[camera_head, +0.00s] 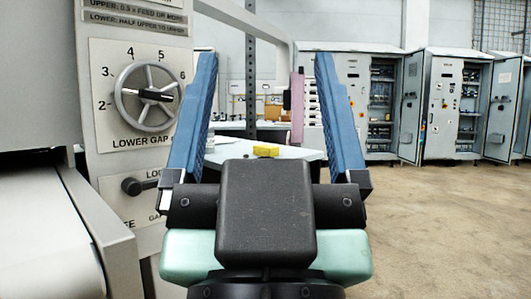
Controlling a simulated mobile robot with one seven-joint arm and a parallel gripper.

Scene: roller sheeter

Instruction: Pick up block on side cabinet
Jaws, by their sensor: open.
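A small yellow block (266,151) lies on the pale top of the side cabinet (306,154). It shows between my fingers, beyond the gripper's dark body. My gripper (262,68) is open and empty, with its two blue fingers spread wide and pointing away from the camera. The block is farther off than the gripper, and nothing is between the fingers. Much of the cabinet is hidden behind my gripper.
The sheeter's panel (133,95) with its lower gap dial stands close on the left, beside my left finger. A dark post (251,75) rises behind the cabinet. Open electrical cabinets (455,105) line the back right. The floor (450,220) at right is clear.

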